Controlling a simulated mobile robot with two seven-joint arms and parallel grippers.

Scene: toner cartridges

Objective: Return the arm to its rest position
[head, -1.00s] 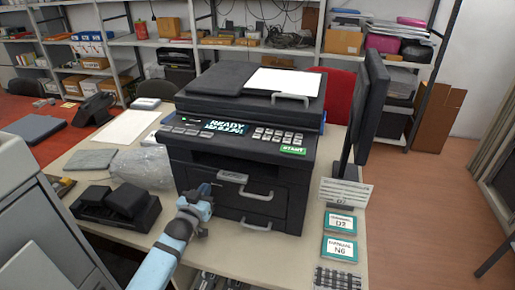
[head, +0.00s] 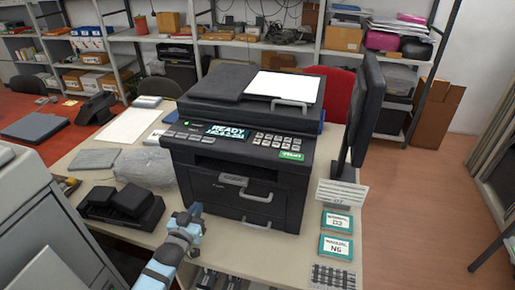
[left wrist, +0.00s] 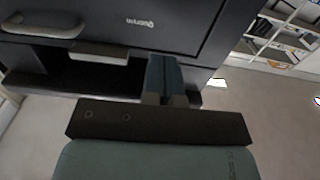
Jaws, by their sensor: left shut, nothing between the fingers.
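My left gripper (head: 192,215) is in front of the lower left part of the black printer, apart from its front. In the left wrist view its fingers (left wrist: 165,80) are together with nothing between them. The black printer (head: 190,160) stands on the table with its front panels closed. Its display (head: 227,131) shows READY, and a green START label (head: 291,156) is at the right of its keypad. The printer front with a handle (left wrist: 45,28) fills the upper part of the left wrist view. My right gripper is not in view.
The table (head: 285,252) also holds a black two-part device (head: 120,205) at left, a clear plastic bag (head: 145,167), a monitor (head: 366,105) at right, and two manual cards (head: 337,222). A grey cabinet (head: 45,225) stands at the left front. Shelves line the back.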

